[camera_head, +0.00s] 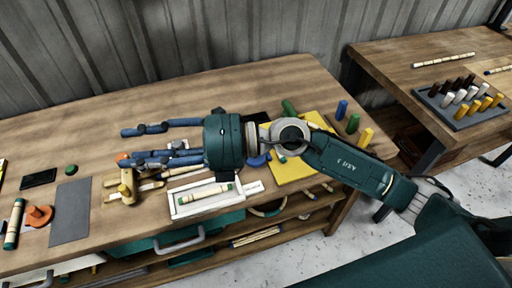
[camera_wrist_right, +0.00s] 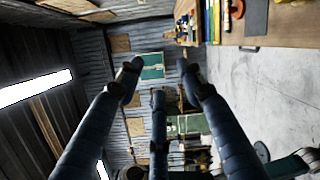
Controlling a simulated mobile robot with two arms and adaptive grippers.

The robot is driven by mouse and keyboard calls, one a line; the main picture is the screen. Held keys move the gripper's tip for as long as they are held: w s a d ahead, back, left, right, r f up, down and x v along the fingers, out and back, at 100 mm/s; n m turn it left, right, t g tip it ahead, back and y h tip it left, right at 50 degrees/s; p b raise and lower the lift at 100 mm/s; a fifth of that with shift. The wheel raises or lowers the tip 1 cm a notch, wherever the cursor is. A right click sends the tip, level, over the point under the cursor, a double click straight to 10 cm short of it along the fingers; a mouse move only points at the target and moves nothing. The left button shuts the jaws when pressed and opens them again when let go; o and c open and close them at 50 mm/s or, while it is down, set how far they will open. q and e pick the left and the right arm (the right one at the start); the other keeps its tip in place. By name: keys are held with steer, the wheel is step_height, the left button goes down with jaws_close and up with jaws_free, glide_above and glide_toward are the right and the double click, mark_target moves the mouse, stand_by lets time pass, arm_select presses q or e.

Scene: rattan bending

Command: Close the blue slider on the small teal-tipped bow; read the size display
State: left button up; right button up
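My right gripper (camera_head: 150,145) reaches left over the middle of the workbench, its blue-grey fingers spread with nothing between them. In the right wrist view the fingers (camera_wrist_right: 160,80) are apart and empty, facing the room. A light rattan piece with teal ends (camera_head: 204,194) lies in a white tray (camera_head: 183,213) just below the gripper in the head view. Whether it is the small bow, I cannot tell. A blue piece (camera_head: 257,161) shows at the yellow board's left edge, partly behind my arm; I cannot tell if it is the slider. No readable size display shows. My left gripper is out of view.
A wooden jig with a yellow peg (camera_head: 126,188) stands left of the tray. A grey mat (camera_head: 71,212), an orange knob (camera_head: 38,215) and another banded rattan piece (camera_head: 14,224) lie farther left. Upright pegs stand right of the yellow board (camera_head: 288,173). The back left bench is clear.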

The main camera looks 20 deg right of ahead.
steer(key=w+d+f+n+h, duration=0.2)
steer(key=w+d+f+h, duration=0.1)
steer(key=d+f+h, duration=0.4)
steer(key=w+d+f+n+h, duration=0.1)
steer(key=w+d+f+h, duration=0.3)
steer(key=d+f, duration=0.55)
steer(key=w+d+m+h, duration=0.1)
steer(key=w+d+h, duration=0.3)
steer(key=d, duration=0.7)
steer(key=shift+h, duration=0.4)
steer(key=p+x, duration=0.3)
steer(key=x, duration=0.5)
steer(key=shift+f, duration=0.35)
steer(key=shift+w+f+p, duration=0.25)
steer(key=shift+f+p, duration=0.05)
steer(key=shift+f, duration=0.3)
steer(key=shift+t, duration=0.3)
